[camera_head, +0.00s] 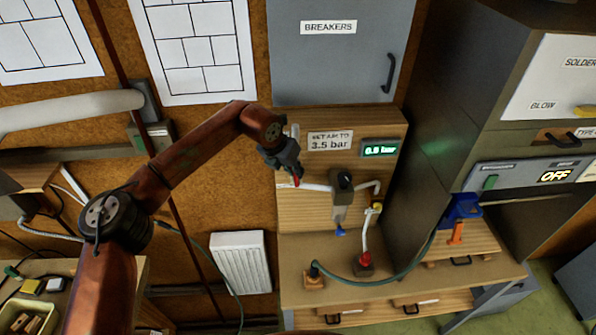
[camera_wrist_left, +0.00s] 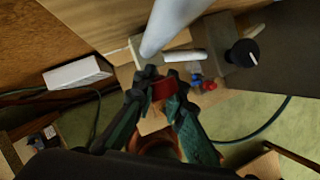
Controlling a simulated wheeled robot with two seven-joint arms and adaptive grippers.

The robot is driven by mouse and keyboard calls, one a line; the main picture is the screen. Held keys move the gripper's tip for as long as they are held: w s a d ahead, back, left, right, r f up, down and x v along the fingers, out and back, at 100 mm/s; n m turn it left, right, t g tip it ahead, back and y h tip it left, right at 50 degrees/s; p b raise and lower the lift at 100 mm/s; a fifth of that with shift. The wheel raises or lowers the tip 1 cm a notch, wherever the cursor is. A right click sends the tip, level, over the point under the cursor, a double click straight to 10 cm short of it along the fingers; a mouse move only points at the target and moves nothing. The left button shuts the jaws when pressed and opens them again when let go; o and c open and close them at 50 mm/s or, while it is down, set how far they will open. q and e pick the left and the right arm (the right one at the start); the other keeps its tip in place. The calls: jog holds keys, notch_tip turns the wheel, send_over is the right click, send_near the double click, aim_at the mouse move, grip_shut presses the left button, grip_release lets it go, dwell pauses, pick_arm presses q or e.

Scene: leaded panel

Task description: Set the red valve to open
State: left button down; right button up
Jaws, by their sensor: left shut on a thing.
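The red valve (camera_head: 296,181) has a small red handle on the pale pipe on the wooden panel, under the sign reading 3.5 bar. My left gripper (camera_head: 290,169) reaches it from the upper left and covers part of it. In the left wrist view the fingers (camera_wrist_left: 161,78) are shut on the red handle (camera_wrist_left: 163,90), which shows between them. The pale pipe passes just beyond the fingertips. How far the handle is turned is hard to tell. My right gripper is not in view.
A red fitting (camera_head: 366,260) and a green hose (camera_head: 375,283) are lower down. A grey breaker cabinet (camera_head: 340,65) hangs above.

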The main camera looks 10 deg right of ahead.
pick_arm(q)
jog(key=shift+f, duration=0.1)
jog(key=c, duration=2)
grip_release()
jog(key=shift+o, duration=0.2)
jog(key=v, duration=1.2)
